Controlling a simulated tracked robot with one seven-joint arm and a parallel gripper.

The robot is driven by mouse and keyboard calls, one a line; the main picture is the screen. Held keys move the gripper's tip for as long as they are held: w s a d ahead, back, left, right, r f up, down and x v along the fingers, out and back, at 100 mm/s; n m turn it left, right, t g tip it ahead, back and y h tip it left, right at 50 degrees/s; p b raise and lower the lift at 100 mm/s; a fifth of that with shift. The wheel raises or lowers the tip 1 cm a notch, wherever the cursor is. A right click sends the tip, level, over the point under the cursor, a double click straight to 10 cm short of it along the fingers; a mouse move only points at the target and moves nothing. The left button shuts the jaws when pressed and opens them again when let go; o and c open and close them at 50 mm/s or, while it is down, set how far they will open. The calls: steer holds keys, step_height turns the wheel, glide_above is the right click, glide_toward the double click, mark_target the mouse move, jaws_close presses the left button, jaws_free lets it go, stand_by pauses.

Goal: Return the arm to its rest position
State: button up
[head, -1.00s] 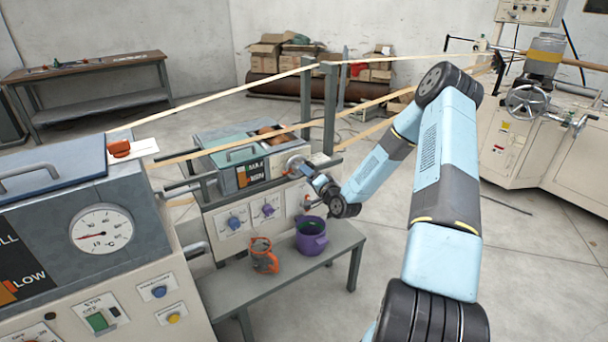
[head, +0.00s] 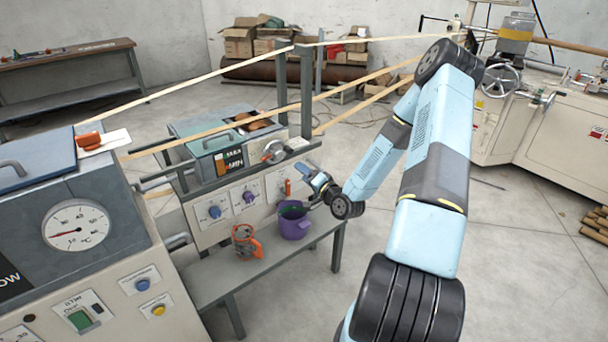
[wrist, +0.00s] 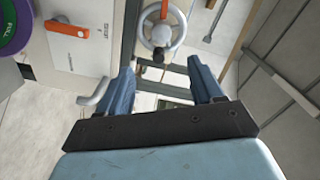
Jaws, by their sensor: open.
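My arm reaches out over the floor at the right of the head view, bent at the elbow. My gripper (head: 316,186) is at its far end, close to the front of the smaller machine (head: 208,208) and above the purple pot. In the wrist view my gripper (wrist: 163,90) is open, its two blue fingers apart with nothing held between them. A round handwheel (wrist: 162,28) shows just beyond the fingertips, and I cannot tell how close it is. An orange lever switch (wrist: 66,28) is to its left.
A grey bench (head: 210,280) holds a purple pot (head: 293,222) and an orange-and-grey container (head: 245,242). A large machine with a gauge (head: 76,226) stands at near left. Wooden strips (head: 345,88) run overhead. Open floor (head: 540,235) lies to the right.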

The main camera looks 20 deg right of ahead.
steer(key=shift+r, duration=0.1)
steer(key=s+a+r+n+g+h, duration=0.1)
steer(key=s+r+n+g+h, duration=0.3)
steer(key=r, duration=0.8)
steer(key=s+r+n+g+h, duration=0.4)
steer(key=s+r, duration=0.3)
steer(key=r, duration=0.5)
steer(key=s+a+r+g, duration=0.1)
steer(key=s+a+r, duration=0.1)
steer(key=s, duration=0.6)
steer(key=s+a+r+g+y, duration=0.1)
steer(key=s+r, duration=0.4)
steer(key=s, duration=0.3)
steer(key=s+a+r+n+g+y, duration=0.1)
steer(key=s+r, duration=0.3)
steer(key=s, duration=0.5)
steer(key=shift+a+r+g, duration=0.25)
steer(key=shift+a+g, duration=0.05)
steer(key=shift+a, duration=0.5)
